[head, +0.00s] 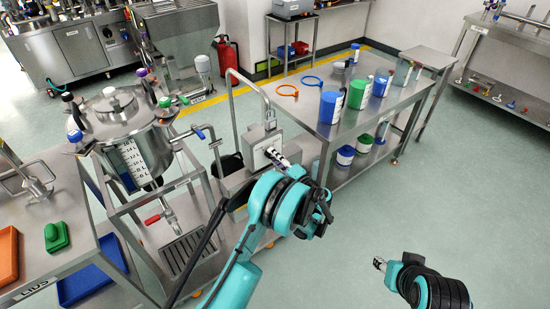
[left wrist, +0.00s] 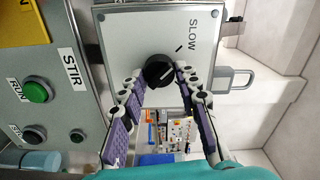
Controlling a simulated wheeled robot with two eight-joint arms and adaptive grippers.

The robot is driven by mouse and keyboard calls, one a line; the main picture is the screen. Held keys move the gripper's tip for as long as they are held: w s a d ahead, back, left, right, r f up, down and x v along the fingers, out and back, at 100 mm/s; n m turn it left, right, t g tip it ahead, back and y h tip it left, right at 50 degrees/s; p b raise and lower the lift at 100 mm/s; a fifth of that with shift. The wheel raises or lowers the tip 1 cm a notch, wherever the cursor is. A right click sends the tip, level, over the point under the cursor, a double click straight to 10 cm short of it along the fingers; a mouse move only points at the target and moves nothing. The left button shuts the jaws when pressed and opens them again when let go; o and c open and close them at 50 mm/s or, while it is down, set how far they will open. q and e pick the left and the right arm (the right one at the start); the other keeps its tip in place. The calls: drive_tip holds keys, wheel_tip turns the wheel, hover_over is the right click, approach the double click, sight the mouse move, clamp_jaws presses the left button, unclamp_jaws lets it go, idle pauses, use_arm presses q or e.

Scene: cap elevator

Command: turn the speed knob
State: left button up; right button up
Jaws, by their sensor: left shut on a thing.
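The speed knob is a round black knob (left wrist: 159,71) on a light metal panel (left wrist: 130,35) in the left wrist view, with the word SLOW and a short black mark beside it. My left gripper (left wrist: 160,80) has its two purple-padded fingers on either side of the knob, tips closed on it. In the head view my left gripper (head: 277,157) reaches the front of the grey metal box (head: 255,140); the knob is hidden there. My right gripper (head: 380,265) is at the lower right, away from the box, too small to tell open or shut.
Beside the knob panel are a green RUN button (left wrist: 37,91), a dark button (left wrist: 33,135) and a STIR label. A steel table (head: 310,110) with blue and green containers stands right of the box. A steel vessel (head: 125,135) stands left. Floor at the right is clear.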

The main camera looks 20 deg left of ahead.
idle(0.5)
use_arm(q)
drive_tip(key=o, duration=1.2)
drive_tip(key=shift+c, duration=0.2)
drive_tip(key=v, duration=1.2)
